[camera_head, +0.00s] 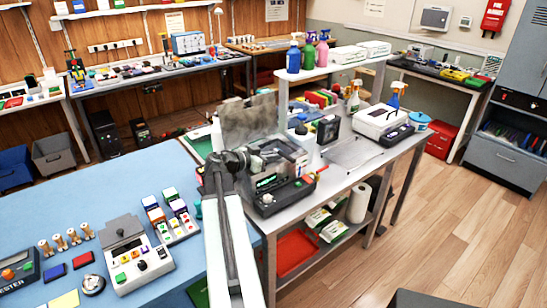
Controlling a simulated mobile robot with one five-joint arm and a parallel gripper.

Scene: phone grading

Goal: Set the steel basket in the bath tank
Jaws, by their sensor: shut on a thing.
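My arm reaches up the middle of the camera_head view, and my gripper (262,160) is at its far end, over the bench. It is shut on what looks like the steel basket (284,151), small and partly hidden by the gripper. The bath tank (290,194) appears to be the dark-fronted unit with a green display and a light knob, just below and right of the gripper. The basket is at or over the tank's top; I cannot tell whether it is inside or touching. The tank's left side and opening are partly hidden by my arm.
A grey upright panel (250,120) stands behind the tank. A white machine (382,122) and a flat metal plate (353,152) lie to the right. A shelf with spray bottles (293,57) rises behind. A blue bench (95,208) with a button box is at left. Wooden floor is open at right.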

